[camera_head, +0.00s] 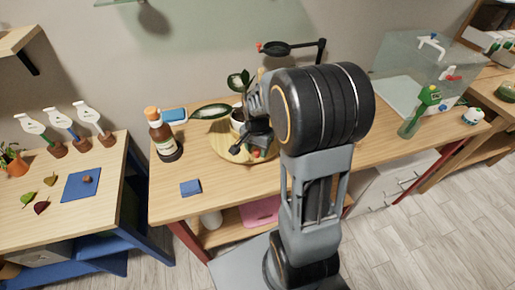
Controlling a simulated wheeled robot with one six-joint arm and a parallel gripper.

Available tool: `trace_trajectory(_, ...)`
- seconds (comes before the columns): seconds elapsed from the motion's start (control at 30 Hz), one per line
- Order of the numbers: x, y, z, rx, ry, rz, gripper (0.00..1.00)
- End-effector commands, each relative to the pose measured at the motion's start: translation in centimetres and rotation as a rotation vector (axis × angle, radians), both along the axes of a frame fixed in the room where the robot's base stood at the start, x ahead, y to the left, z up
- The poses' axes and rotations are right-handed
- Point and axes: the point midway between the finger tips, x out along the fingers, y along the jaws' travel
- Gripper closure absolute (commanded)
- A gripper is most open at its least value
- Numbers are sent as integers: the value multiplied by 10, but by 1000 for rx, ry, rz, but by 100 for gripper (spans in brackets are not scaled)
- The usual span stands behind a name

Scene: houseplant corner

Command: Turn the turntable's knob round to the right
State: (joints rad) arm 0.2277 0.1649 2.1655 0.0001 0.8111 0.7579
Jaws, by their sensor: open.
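The turntable (222,151) is a round light-wood disc on the middle table. A potted plant (238,114) with broad dark leaves stands on it, its white pot partly covered by my arm. My gripper (243,146) is over the right part of the disc, beside the pot, with its dark fingers pointing down and left. It looks open, and I see nothing held in it. Small red and green bits show near the fingers, too small to make out. I cannot pick out the knob; my gripper and arm hide the turntable's right side.
A brown bottle (163,138) stands left of the turntable, with a blue item (174,115) behind it. A small blue block (190,187) lies near the front edge. The table's front left is mostly clear.

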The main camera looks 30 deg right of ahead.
Motion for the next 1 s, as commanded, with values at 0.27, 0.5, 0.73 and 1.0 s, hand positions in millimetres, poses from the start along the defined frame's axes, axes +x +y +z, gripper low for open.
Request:
trace_trajectory(0.27,0,0,-5,0,0,0,50)
trace_trajectory(0.5,0,0,-5,0,0,0,60)
trace_trajectory(0.73,0,0,-5,0,0,0,82)
trace_trajectory(1.0,0,0,-5,0,0,0,100)
